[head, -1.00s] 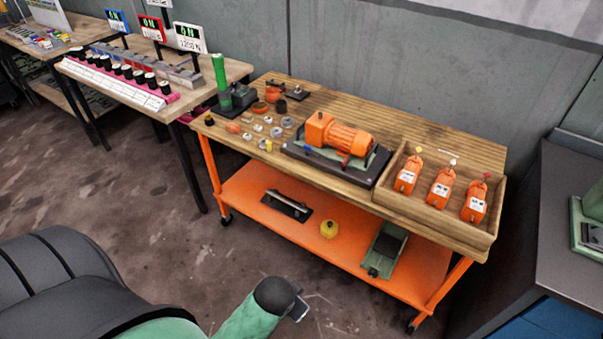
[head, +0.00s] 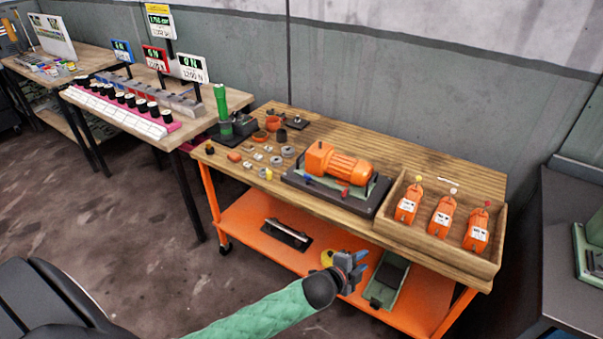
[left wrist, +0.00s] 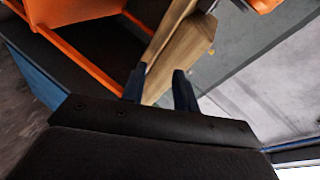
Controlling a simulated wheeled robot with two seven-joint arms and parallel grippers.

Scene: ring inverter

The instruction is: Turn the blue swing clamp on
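The small blue swing clamp (head: 308,178) is at the front left of a dark fixture (head: 331,199) on the wooden bench top. An orange motor (head: 338,165) sits in this fixture, and a red clamp part (head: 345,192) shows at its front. The blue clamp is too small to tell its exact position. My left gripper (head: 359,264) is in front of the bench, lower than its top and apart from the clamp. In the left wrist view its two fingers (left wrist: 160,84) stand apart with nothing between them. My right gripper is not in view.
A wooden tray (head: 400,237) with orange devices (head: 441,217) stands at the bench's right. A green cylinder (head: 222,103) and loose small parts are at its left. The orange lower shelf (head: 262,222) holds a yellow part and a green-grey block (head: 387,280). The bench's front edge lies before my gripper.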

